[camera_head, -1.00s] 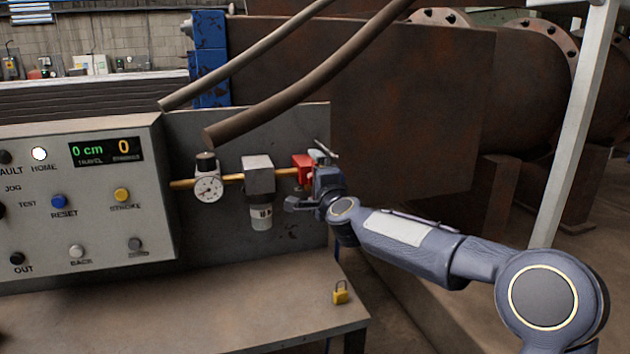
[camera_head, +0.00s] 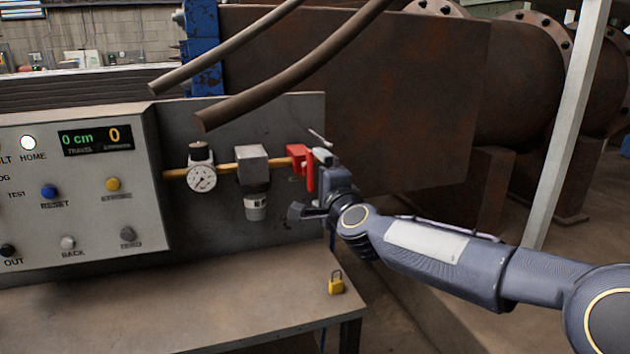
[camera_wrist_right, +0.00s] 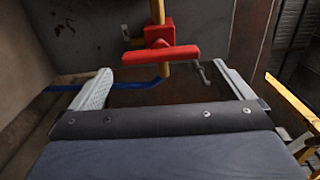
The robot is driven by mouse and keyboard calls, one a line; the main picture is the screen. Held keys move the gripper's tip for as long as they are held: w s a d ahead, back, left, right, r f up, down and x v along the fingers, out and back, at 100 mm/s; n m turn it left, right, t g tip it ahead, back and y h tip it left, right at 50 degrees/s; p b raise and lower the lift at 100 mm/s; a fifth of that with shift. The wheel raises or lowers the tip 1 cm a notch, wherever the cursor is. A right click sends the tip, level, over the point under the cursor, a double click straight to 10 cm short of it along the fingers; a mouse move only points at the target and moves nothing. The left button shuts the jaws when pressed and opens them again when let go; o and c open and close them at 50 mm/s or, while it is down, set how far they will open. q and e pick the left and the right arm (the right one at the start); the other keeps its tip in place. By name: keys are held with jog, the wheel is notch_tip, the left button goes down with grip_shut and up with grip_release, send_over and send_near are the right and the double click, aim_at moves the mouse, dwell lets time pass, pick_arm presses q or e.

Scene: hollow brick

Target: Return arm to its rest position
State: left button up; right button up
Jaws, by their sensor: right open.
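My right gripper (camera_head: 312,185) is in front of the red valve (camera_head: 299,158) at the right end of the brass pipe in the head view. In the right wrist view, the fingers of the right gripper (camera_wrist_right: 163,88) stand wide apart with nothing between them. The red valve and its red handle (camera_wrist_right: 160,56) lie beyond the fingertips there; the handle runs crosswise to the pipe in that view. My right arm (camera_head: 430,245) reaches in from the right edge. My left gripper is not in view.
A control panel (camera_head: 80,190) with a lit HOME lamp and a "0 cm" display stands at left. A gauge (camera_head: 202,178) and a filter (camera_head: 254,190) sit on the pipe. A yellow padlock (camera_head: 336,283) stands on the bench (camera_head: 200,308). A pale post (camera_head: 566,130) rises behind my arm.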

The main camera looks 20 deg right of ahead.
jog(key=s+f+n+g+y, duration=0.1)
jog(key=s+f+n+g, duration=0.35)
jog(key=s+f, duration=0.6)
jog(key=s+f+n+g+y, duration=0.1)
jog(key=s+f+n+g, duration=0.35)
jog(key=s, duration=1.05)
jog(key=s+f+n+g+y, duration=0.1)
jog(key=s+f+n+g, duration=0.2)
jog(key=s+f+n, duration=0.75)
jog(key=s+r+m+p, duration=0.3)
jog(key=r+p, duration=1.1)
jog(key=r, duration=0.2)
jog(key=shift+d+r, duration=0.15)
